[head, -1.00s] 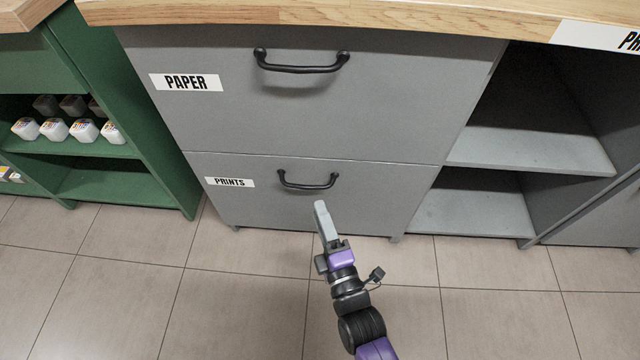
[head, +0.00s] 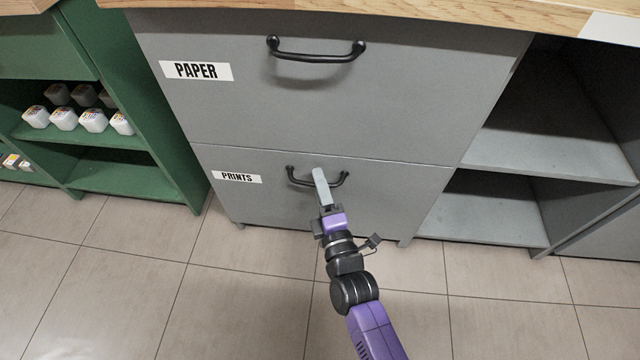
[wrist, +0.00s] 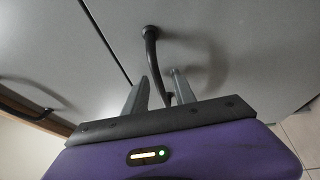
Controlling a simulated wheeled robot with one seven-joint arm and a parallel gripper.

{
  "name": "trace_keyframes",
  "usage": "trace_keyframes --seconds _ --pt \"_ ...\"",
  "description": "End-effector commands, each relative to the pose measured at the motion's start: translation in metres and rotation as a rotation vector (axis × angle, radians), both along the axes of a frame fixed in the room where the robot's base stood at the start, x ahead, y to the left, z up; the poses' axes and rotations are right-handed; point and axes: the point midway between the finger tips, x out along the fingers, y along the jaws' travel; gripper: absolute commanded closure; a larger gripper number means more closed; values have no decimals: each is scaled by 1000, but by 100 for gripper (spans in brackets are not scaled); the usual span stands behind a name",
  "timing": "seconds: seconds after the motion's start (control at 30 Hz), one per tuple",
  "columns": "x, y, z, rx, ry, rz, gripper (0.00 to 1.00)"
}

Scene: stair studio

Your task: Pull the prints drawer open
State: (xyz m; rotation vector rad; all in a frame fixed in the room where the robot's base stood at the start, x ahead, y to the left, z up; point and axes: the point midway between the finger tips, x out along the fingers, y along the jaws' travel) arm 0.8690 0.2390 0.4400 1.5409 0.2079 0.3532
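The prints drawer (head: 265,200) is the lower grey drawer front, marked by a white PRINTS label (head: 237,177). It is shut, flush with the drawer above. Its dark bar handle (head: 298,181) shows in the head view, with its middle partly hidden behind my gripper (head: 320,173). In the wrist view the handle (wrist: 152,48) runs down between the two grey fingers of my gripper (wrist: 161,72). The fingers stand apart, with a gap visible beside the bar, so they are around it and do not look closed on it.
The paper drawer (head: 400,110) above is shut and has its own handle (head: 316,57). A wooden worktop (head: 420,14) overhangs it. Open grey shelves (head: 540,165) stand at right, a green shelf unit (head: 110,178) with white bottles at left. The tiled floor (head: 250,290) in front is clear.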

Motion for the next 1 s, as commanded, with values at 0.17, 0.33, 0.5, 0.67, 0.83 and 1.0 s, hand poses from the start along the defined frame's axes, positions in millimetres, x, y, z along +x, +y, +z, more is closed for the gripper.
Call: trace_keyframes --seconds 0.17,0.33,0.5,0.67,0.83,1.0 --pt "0 0 0 0 0 0 86" --pt "0 0 0 0 1 0 100" --pt "0 0 0 0 1 -1 100" --pt "0 -1 0 0 1 -1 100" --pt "0 -1 -1 0 1 -1 100" --pt "0 -1 -1 0 1 -1 100"
